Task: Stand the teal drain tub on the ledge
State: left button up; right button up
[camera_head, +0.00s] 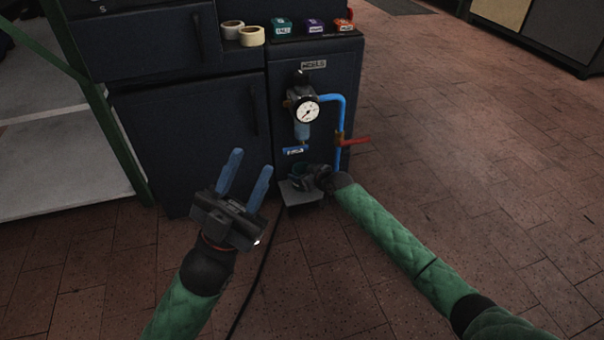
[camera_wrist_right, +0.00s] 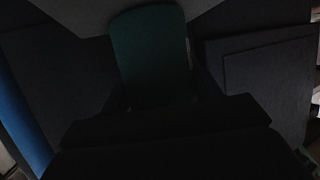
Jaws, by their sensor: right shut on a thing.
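The teal drain tub (camera_head: 299,168) is mostly hidden by my right gripper (camera_head: 308,178) in the head view; only a small dark teal part shows. In the right wrist view the tub (camera_wrist_right: 150,48) is a dark teal block between the fingers. My right gripper is shut on it, close to the grey ledge (camera_head: 302,197) at the cabinet's front. A light surface, perhaps the ledge, shows behind the tub in the wrist view. Whether the tub touches the ledge cannot be told. My left gripper (camera_head: 246,180) is open and empty, fingers pointing up, left of the ledge.
Above the ledge are a filter with a round gauge (camera_head: 307,110), a blue tag (camera_head: 293,151), a blue pipe (camera_head: 344,120) and a red valve handle (camera_head: 355,141). A black cable (camera_head: 262,270) lies on the floor. A green-framed shelf (camera_head: 110,130) stands left. The floor right is clear.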

jog(key=shift+f, duration=0.35)
dwell(0.3)
jog(key=o, duration=1)
jog(key=shift+d+r, duration=0.1)
jog(key=shift+d, duration=0.1)
